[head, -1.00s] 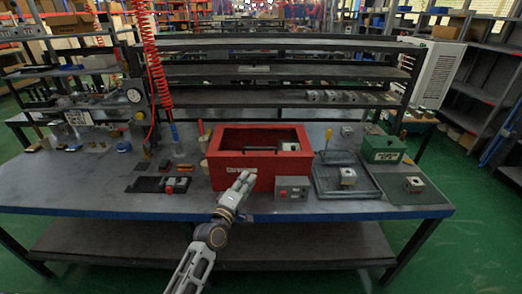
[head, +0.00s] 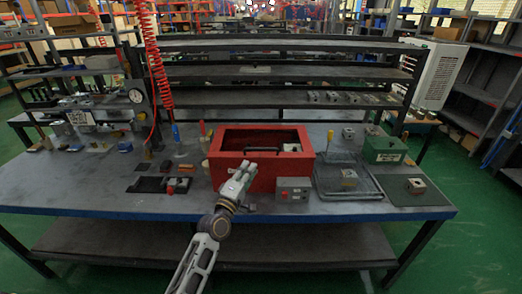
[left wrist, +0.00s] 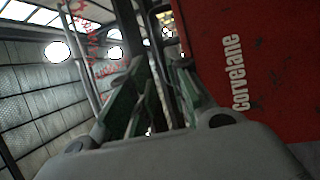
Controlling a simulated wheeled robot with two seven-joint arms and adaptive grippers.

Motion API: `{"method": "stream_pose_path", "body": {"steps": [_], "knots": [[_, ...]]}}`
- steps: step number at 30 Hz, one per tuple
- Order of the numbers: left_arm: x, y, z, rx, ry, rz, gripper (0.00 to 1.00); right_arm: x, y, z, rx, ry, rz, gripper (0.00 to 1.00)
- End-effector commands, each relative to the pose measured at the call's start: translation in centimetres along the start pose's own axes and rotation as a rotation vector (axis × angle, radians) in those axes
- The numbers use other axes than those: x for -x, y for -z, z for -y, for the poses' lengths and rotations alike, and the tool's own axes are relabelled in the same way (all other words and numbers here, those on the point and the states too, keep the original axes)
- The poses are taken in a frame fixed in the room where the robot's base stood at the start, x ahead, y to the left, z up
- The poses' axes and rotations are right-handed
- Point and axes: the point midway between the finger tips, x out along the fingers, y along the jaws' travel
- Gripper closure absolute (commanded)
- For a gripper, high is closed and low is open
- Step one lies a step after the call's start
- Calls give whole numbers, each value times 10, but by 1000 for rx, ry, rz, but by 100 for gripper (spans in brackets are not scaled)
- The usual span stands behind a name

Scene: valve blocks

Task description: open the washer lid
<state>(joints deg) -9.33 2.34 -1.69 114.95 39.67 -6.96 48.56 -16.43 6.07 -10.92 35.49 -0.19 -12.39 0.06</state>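The red washer box (head: 290,168) stands at the middle of the bench. Its top is a red rim around a dark window or opening; I cannot tell which. A dark bar handle (head: 262,149) lies near its front. My left gripper (head: 248,164) is in front of the box, its fingers pointing up near the top front edge, just below the handle. In the left wrist view the fingers (left wrist: 158,85) stand apart, and a dark curved bar shows beyond them. The red wall (left wrist: 250,60) with "Corvelane" lettering is to their right. Contact cannot be told. My right gripper is out of view.
A grey box with a red button (head: 293,188) stands right of the washer's front. A wire tray (head: 372,190) and a green box (head: 384,149) are further right. A dark tray (head: 150,185) with small parts lies left. The front left of the bench is clear.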

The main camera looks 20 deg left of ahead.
Motion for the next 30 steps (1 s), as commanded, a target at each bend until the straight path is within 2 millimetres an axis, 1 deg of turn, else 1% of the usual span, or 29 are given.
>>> {"method": "stream_pose_path", "body": {"steps": [5,17,30], "knots": [[-15,0,0,1,-1,0,81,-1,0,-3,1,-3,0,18],[-46,0,0,0,-1,0,81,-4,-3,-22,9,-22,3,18],[-81,0,0,1,-1,0,81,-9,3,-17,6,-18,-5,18]]}}
